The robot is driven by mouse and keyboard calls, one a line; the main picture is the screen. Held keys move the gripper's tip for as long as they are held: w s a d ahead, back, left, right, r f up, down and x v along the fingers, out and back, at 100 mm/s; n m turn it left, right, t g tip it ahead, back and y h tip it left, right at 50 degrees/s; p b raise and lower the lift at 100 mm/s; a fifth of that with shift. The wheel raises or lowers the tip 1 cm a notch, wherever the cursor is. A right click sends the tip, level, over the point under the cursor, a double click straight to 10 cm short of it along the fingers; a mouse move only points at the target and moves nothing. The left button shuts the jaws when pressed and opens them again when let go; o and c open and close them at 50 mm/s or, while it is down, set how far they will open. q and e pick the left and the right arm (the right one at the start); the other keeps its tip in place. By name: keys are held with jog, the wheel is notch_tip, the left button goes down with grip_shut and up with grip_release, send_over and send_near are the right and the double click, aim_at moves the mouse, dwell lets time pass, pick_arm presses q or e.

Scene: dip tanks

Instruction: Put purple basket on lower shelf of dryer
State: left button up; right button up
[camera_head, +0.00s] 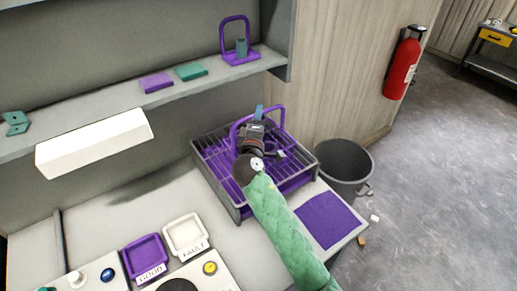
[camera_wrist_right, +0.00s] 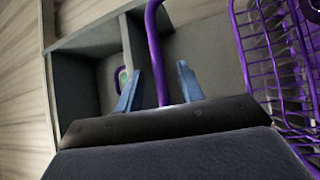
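A purple handle (camera_head: 284,118) stands up from the grey rack with purple bars (camera_head: 236,208) on the counter in the head view. Purple wire mesh, likely the basket (camera_wrist_right: 276,45), fills the right of the right wrist view. My right gripper (camera_head: 259,112) is at the top of the handle. In the wrist view its two blue fingertips (camera_wrist_right: 158,84) are apart, with the purple handle bar (camera_wrist_right: 156,40) between them. Contact with the bar cannot be told. My arm hides part of the rack. My left gripper is not in view.
A second purple handled item (camera_head: 237,58) stands on the shelf above, beside purple (camera_head: 156,83) and green (camera_head: 191,72) pads. Purple (camera_head: 146,256) and white (camera_head: 186,235) trays sit at the front. A purple mat (camera_head: 328,219) and a grey bin (camera_head: 345,165) are right of the rack.

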jog(key=shift+x, duration=0.95)
jog(key=shift+s, duration=0.1)
grip_shut()
